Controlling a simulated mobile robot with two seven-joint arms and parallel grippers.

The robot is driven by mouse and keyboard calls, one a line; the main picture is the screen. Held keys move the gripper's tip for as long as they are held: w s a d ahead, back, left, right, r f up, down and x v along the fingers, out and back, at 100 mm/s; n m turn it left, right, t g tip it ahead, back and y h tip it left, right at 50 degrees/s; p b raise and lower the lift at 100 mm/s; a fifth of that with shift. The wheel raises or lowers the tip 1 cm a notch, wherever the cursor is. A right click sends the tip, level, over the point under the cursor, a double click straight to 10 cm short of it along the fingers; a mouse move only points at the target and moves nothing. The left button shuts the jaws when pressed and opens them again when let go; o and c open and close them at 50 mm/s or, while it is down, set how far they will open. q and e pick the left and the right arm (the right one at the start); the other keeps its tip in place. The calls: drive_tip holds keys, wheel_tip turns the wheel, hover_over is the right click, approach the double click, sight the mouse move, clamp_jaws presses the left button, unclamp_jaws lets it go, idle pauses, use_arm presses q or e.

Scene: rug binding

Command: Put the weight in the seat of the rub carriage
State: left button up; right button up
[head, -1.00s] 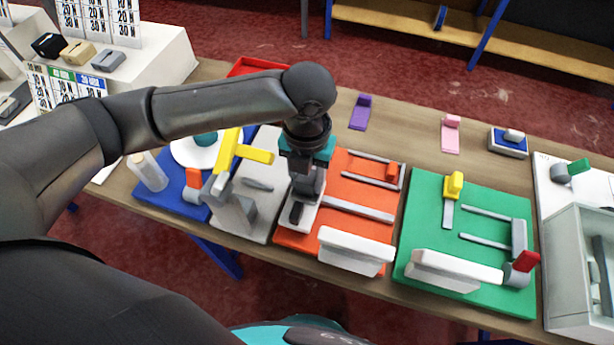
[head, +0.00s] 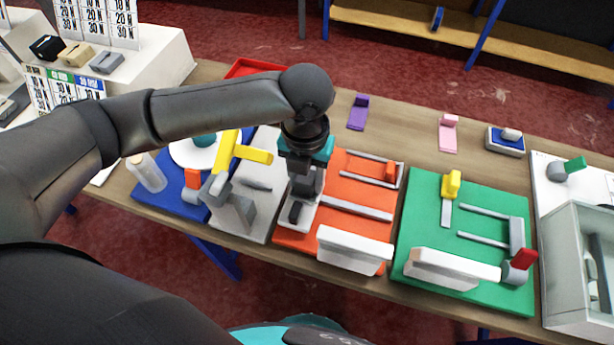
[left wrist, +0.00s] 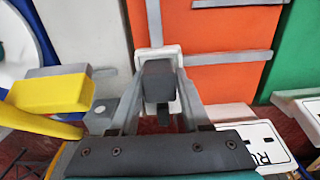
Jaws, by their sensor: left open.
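My left gripper (head: 305,188) points down over a white carriage (head: 307,222) at the left side of the orange board (head: 290,238). The left wrist view shows its two fingers (left wrist: 160,82) apart, one on each side of a dark grey block (left wrist: 158,76), which looks like the weight. The block appears to rest in the white-rimmed seat of the carriage (left wrist: 172,52); the fingers hide part of it, and I cannot tell how deep it sits. My right gripper is not in view.
A yellow-armed grey device (head: 238,205) stands close left of my gripper. A green board (head: 415,225) and a clear-sided box (head: 565,300) lie to the right. Other blocks (head: 78,52) sit on a white stand. Purple (head: 358,112) and pink (head: 448,133) pieces lie behind.

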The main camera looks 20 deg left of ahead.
use_arm(q)
wheel_tip(320, 180, up, 12)
drive_tip(key=p, duration=0.2)
drive_tip(key=shift+p, duration=0.35)
